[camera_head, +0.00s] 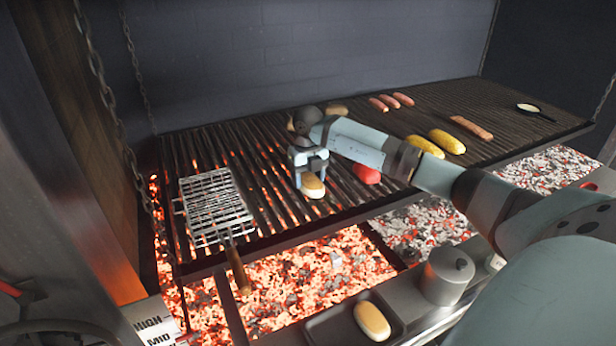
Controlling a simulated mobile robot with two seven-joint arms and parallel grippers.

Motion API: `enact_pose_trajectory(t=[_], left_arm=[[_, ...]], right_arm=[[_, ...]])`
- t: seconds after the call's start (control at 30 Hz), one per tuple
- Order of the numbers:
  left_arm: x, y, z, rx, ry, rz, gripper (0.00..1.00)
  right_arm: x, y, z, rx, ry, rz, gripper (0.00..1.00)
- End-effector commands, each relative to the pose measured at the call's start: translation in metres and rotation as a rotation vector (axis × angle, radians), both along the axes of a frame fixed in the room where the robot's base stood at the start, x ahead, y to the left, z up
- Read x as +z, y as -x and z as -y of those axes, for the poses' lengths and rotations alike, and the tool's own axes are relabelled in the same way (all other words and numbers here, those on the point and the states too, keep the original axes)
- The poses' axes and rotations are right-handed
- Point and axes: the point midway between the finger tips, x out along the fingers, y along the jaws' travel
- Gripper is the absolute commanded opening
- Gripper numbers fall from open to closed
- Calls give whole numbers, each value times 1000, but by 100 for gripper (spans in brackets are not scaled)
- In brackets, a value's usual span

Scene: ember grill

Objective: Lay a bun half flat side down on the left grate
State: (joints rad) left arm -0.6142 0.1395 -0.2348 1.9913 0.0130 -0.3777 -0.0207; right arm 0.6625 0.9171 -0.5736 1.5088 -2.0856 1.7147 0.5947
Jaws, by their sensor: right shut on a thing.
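My right gripper (310,168) reaches in from the right, over the left grate (270,211). It is shut on a tan bun half (313,187), low at the grate bars. I cannot tell whether the bun touches the bars, and its underside is hidden. Another bun half (372,320) lies in a dark tray (318,331) at the front ledge. A brown bun-like piece (336,110) sits at the back of the grate, partly behind my wrist. My left gripper is not in view.
A wire grill basket (213,204) with a wooden handle lies on the left. A red piece (366,173) is right of the gripper. A metal pot (446,275) stands in front. Embers glow below.

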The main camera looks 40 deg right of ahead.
Motion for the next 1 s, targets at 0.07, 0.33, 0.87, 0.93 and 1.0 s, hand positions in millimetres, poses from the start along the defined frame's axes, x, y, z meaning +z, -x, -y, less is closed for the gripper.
enact_pose_trajectory(t=[0.07,0.33,0.87,0.93,1.0], left_arm=[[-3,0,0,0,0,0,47],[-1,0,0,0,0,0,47],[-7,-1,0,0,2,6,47],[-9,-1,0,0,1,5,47],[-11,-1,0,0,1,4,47]], right_arm=[[-4,0,0,0,1,-1,38],[-3,0,0,0,0,-1,87],[62,-1,0,1,2,5,87],[77,0,0,0,1,4,87],[90,0,1,0,1,3,87]])
